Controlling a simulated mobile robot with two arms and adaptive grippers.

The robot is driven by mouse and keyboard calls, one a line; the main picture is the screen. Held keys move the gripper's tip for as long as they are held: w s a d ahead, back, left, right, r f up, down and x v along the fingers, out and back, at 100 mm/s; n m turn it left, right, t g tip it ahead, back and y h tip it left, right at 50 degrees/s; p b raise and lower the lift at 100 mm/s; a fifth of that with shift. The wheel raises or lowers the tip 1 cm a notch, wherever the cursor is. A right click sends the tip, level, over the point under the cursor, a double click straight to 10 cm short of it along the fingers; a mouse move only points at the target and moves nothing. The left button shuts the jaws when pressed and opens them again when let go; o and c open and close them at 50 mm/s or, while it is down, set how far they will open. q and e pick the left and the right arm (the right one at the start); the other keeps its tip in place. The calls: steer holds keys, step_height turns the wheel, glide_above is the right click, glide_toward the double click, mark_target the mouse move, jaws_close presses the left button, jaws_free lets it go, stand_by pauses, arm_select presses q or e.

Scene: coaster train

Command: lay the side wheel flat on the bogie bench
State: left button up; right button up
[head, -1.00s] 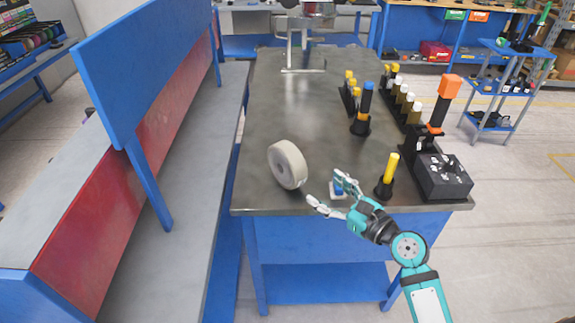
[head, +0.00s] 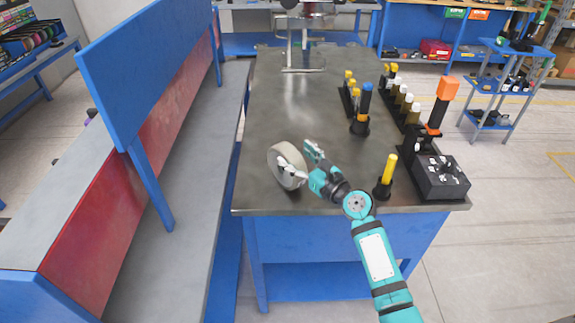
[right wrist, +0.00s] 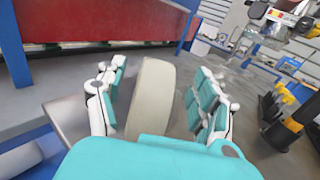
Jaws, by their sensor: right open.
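The side wheel (head: 287,158) is a pale grey disc standing on its edge near the front left of the dark-topped bogie bench (head: 310,110). In the right wrist view the wheel (right wrist: 152,95) stands between the two fingers of my right gripper (right wrist: 157,100). The fingers are open on either side of it, with a gap showing at the right finger; contact at the left finger cannot be told. In the head view my right gripper (head: 298,160) reaches the wheel from the right, one finger in front of its face. My left gripper is not in view.
A yellow-handled tool (head: 388,172) stands upright just right of my right arm. A black box (head: 440,178), an orange-topped tool (head: 445,92) and rows of bottles line the bench's right side. The middle of the bench is clear. A blue-framed panel (head: 150,70) stands left.

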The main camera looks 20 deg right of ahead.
mark_target(287, 147)
steer(key=x, duration=0.4)
steer(key=shift+w+a, duration=0.2)
steer(key=shift+w, duration=0.15)
steer(key=shift+s, duration=0.1)
steer(key=shift+c, duration=0.2)
steer(key=shift+c, duration=1.2)
jaws_close()
steer(key=shift+r, duration=0.45)
steer(key=shift+d+f, duration=0.1)
